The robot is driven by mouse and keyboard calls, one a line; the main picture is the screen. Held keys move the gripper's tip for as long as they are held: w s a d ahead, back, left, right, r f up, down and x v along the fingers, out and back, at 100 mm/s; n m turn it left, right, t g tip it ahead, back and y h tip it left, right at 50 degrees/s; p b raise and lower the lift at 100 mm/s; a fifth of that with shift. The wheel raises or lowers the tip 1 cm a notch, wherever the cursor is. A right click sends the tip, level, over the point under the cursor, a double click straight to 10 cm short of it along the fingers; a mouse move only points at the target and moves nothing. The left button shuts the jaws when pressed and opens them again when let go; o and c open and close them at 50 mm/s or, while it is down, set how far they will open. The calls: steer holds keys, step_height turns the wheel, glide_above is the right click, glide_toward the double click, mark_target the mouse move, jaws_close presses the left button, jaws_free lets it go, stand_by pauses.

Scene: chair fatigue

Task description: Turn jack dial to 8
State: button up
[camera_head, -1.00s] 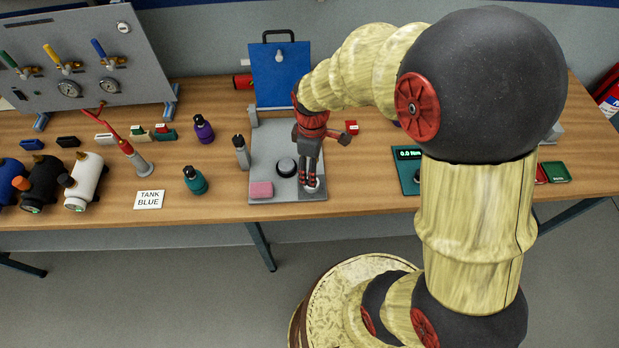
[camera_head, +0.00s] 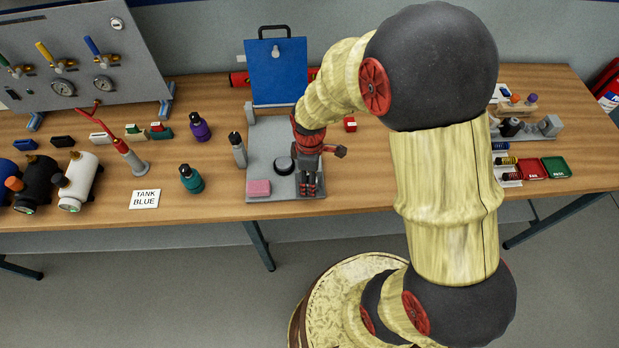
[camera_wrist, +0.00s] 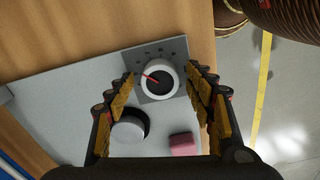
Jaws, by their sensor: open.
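The jack dial (camera_wrist: 159,80) shows in the wrist view as a white-rimmed round knob with a dark face and a red pointer. It sits on a dark grey marked panel (camera_wrist: 176,50) at the end of the grey base plate; the marks are too small to read. In the wrist view the pointer points to the upper left. My gripper (camera_wrist: 165,85) is open, its two fingers on either side of the dial in the picture; I cannot tell whether they touch it. In the head view my gripper (camera_head: 308,190) is over the right front of the base plate (camera_head: 264,160) and hides the dial.
A blue clipboard-like panel (camera_head: 276,75) stands behind. Bare table (camera_head: 360,185) lies to the right.

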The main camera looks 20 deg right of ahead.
steer(key=shift+c, duration=0.2)
steer(key=c, duration=1.1)
steer(key=shift+m, duration=0.4)
steer(key=m+p, duration=0.2)
steer(key=m, duration=0.3)
steer(key=shift+r, duration=0.1)
steer(key=m+p, duration=0.1)
steer(key=m, duration=0.5)
steer(key=o, duration=1)
steer(key=shift+o, duration=0.7)
